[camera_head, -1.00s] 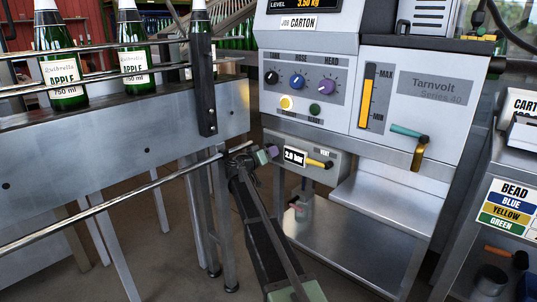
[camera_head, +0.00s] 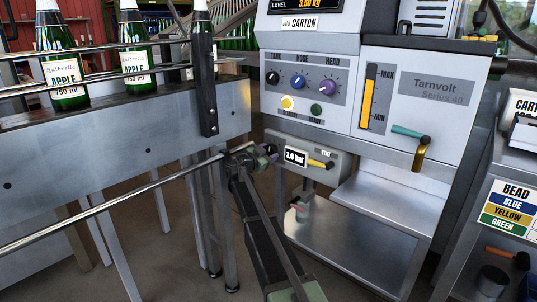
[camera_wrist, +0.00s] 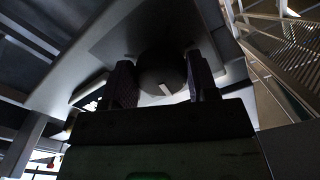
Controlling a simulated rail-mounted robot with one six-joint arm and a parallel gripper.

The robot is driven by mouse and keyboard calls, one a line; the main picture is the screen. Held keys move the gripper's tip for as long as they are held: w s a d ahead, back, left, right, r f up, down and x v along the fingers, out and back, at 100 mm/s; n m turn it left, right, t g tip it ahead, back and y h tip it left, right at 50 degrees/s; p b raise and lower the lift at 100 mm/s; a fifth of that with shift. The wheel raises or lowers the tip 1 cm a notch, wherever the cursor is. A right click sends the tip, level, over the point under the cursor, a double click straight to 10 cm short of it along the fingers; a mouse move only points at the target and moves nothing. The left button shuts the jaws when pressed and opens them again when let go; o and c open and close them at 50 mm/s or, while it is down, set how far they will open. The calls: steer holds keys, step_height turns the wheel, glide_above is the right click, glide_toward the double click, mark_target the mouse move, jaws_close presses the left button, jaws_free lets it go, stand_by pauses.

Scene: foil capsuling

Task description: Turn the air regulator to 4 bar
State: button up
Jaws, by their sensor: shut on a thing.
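The air regulator is a grey box (camera_head: 337,170) under the machine's dial panel. Its small display (camera_head: 296,157) appears to read 3.0 bar. A yellow lever (camera_head: 318,163) beside the word VENT sticks out to the right of the display. My gripper (camera_head: 266,151) is at the left end of the box, shut on the regulator knob. In the wrist view, the dark round knob (camera_wrist: 162,66) with a pale mark sits between the two fingers of my gripper (camera_wrist: 163,84). In the head view the knob is mostly hidden by the gripper.
A conveyor with metal rails (camera_head: 90,205) and green bottles (camera_head: 135,60) stands close on the left. Above the regulator are coloured dials (camera_head: 327,88) and a teal-handled lever (camera_head: 407,131). A steel shelf (camera_head: 385,212) juts out at the lower right.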

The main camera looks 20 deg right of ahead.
steer(key=m, duration=0.6)
steer(key=shift+w+a+r+m, duration=0.1)
steer(key=shift+m, duration=0.2)
stand_by(0.4)
steer(key=o, duration=0.9)
